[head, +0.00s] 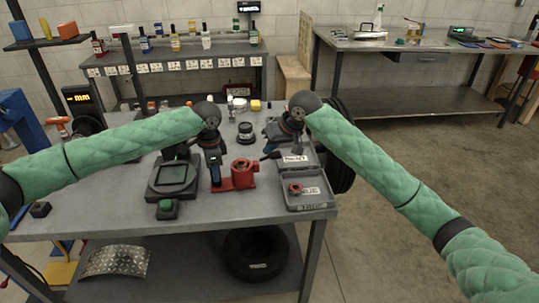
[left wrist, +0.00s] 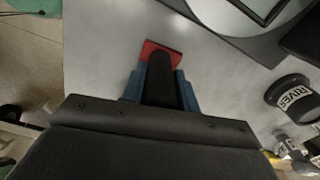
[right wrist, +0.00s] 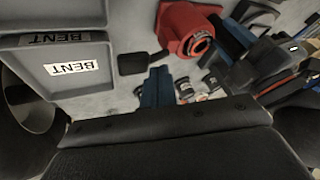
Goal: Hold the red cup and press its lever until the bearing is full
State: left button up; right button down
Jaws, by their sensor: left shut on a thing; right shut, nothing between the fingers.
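The red cup (head: 243,168) stands on its red base on the workbench; it shows from above in the right wrist view (right wrist: 182,25), with a dark round opening. A black upright handle (left wrist: 160,82) rises from the left end of its base. My left gripper (head: 215,177) is shut on that handle, its blue fingers on both sides. A black flat-ended lever (right wrist: 135,63) sticks out from the cup beside my right gripper (right wrist: 157,88). The right fingers are shut and empty, close to the lever; I cannot tell whether they touch it. How full the bearing is cannot be made out.
A grey tray (head: 318,206) with labelled compartments, one marked TRUE and one BENT, stands right of the cup, holding a small red-ringed part (head: 295,189). Small jars stand behind.

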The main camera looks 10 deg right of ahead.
jog(key=shift+d+f, duration=0.25)
jog(key=shift+f, duration=0.65)
dwell(1.3)
jog(key=shift+a+r, duration=0.25)
jog(key=shift+r, duration=0.5)
jog(key=shift+a+r, duration=0.2)
jog(key=shift+r, duration=0.5)
jog(key=shift+a+r, duration=0.25)
jog(key=shift+r, duration=0.55)
jog(key=shift+a+r, duration=0.2)
jog(key=shift+r, duration=0.65)
jog(key=shift+a+r, duration=0.25)
jog(key=shift+r, duration=0.55)
pick_arm(q)
jog(key=o, duration=1.2)
